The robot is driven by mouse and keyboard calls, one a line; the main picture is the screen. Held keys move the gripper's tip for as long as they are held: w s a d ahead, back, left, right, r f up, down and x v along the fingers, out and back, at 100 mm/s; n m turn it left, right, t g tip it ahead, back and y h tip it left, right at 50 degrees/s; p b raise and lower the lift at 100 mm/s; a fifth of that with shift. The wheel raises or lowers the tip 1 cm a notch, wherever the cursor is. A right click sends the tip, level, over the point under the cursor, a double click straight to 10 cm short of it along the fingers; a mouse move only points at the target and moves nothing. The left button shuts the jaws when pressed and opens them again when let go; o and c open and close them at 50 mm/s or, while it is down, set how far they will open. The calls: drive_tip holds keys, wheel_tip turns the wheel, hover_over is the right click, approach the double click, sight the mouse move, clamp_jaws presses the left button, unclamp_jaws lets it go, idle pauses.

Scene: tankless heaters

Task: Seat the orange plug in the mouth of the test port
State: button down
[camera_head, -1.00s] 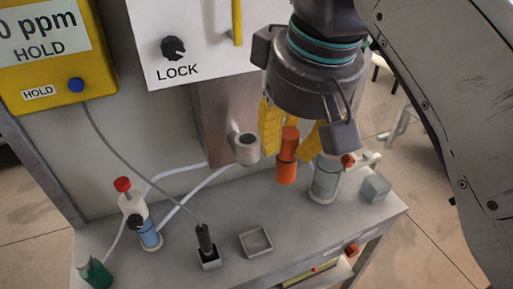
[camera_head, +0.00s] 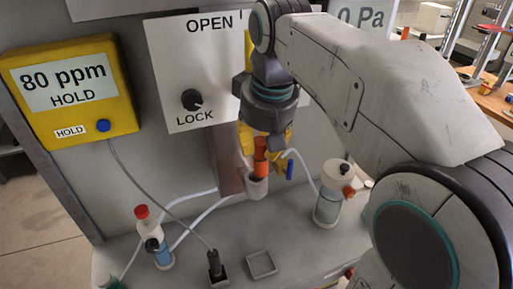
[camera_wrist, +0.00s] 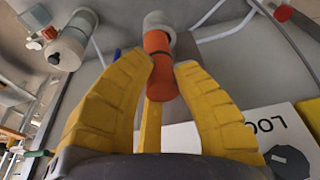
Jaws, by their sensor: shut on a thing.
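The orange plug (camera_head: 261,150) is held upright between the yellow fingers of my gripper (camera_head: 262,140). The test port (camera_head: 257,187) is a grey cup-shaped tube on a metal bracket. The plug's lower end overlaps its mouth in the head view. In the wrist view the plug (camera_wrist: 158,66) lies between the fingertips (camera_wrist: 168,66), its dark band showing. Its far end meets the pale port (camera_wrist: 159,22) and hides part of the mouth. I cannot tell how deep the plug sits, or whether it is only in line with the mouth.
The white panel with the LOCK knob (camera_head: 191,99) is close behind and left of my gripper. A clear bottle (camera_head: 328,193) stands right of the port. A small square tray (camera_head: 261,265) and a black probe in its holder (camera_head: 215,266) are on the bench below.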

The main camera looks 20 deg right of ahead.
sight(257, 167)
drive_tip(key=w+p, duration=0.1)
drive_tip(key=w+f+p, duration=0.1)
drive_tip(key=shift+w, duration=0.35)
drive_tip(key=shift+s+f+p, duration=0.15)
drive_tip(key=shift+f+p, duration=0.3)
drive_tip(key=shift+f, duration=0.5)
drive_tip(key=shift+s+f+p, duration=0.2)
drive_tip(key=shift+f+p, duration=0.5)
drive_tip(key=shift+p, duration=0.4)
drive_tip(key=shift+s+a+f, duration=0.1)
drive_tip(key=shift+s+f, duration=0.05)
drive_tip(key=shift+f, duration=1.3)
